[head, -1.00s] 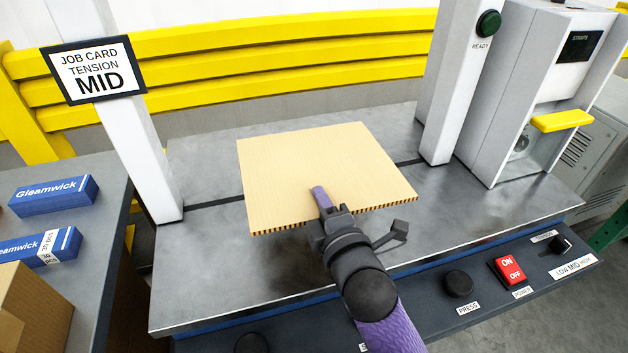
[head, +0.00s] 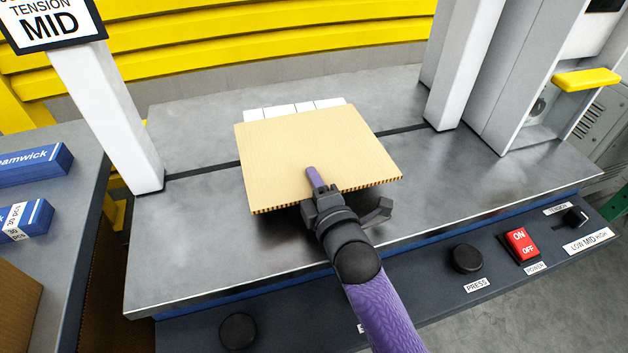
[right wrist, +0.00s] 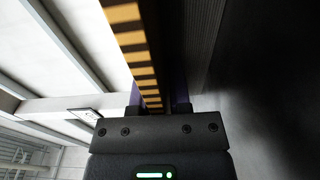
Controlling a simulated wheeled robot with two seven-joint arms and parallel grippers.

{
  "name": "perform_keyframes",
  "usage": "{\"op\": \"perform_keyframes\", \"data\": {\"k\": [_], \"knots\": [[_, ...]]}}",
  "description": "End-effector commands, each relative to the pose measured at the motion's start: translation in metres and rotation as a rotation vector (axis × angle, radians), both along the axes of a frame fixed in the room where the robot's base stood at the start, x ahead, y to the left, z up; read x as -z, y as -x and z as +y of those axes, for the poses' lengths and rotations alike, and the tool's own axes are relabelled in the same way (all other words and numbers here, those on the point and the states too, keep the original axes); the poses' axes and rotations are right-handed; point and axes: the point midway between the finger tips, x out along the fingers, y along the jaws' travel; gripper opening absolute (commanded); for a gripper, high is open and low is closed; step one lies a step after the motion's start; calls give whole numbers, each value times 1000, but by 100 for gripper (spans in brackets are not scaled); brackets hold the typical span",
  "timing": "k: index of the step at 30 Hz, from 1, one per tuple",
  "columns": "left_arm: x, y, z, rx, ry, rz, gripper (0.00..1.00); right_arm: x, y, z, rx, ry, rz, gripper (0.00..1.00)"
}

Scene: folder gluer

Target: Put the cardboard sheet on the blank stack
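The tan cardboard sheet (head: 318,150) is held roughly flat over the metal table in the head view. My right gripper (head: 315,182) is shut on its near edge, one purple finger on top. In the right wrist view the sheet's striped corrugated edge (right wrist: 138,60) runs between the fingers of the right gripper (right wrist: 158,95). A white stack of flat blanks (head: 296,110) shows just beyond the sheet's far edge; the rest of it is hidden under the sheet. I cannot tell whether the sheet touches it. My left gripper is not in view.
The metal table (head: 190,250) is bare around the sheet. White posts stand at left (head: 110,120) and right (head: 457,70). A front panel carries a black press knob (head: 467,258) and a red power switch (head: 521,245). Blue boxes (head: 28,218) lie on the left side table.

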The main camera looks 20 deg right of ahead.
Motion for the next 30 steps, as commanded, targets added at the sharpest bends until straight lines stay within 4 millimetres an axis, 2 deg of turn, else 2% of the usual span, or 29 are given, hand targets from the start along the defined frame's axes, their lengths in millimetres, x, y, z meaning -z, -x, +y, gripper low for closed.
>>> {"op": "perform_keyframes", "data": {"k": [1, 3, 14, 17, 24, 30], "knots": [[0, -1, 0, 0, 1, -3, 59, 0, 0, 0, 0, 0, 0, 35], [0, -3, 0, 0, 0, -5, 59, 0, 0, 0, 0, 0, 0, 50], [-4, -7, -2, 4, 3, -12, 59, -5, 4, 0, 0, -1, 0, 50], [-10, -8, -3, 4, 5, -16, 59, -5, 21, -2, 0, -1, 3, 50], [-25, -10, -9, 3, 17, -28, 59, -5, 80, -8, 1, -1, 4, 50], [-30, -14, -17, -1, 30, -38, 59, -4, 114, -12, 0, -1, 1, 50]]}}
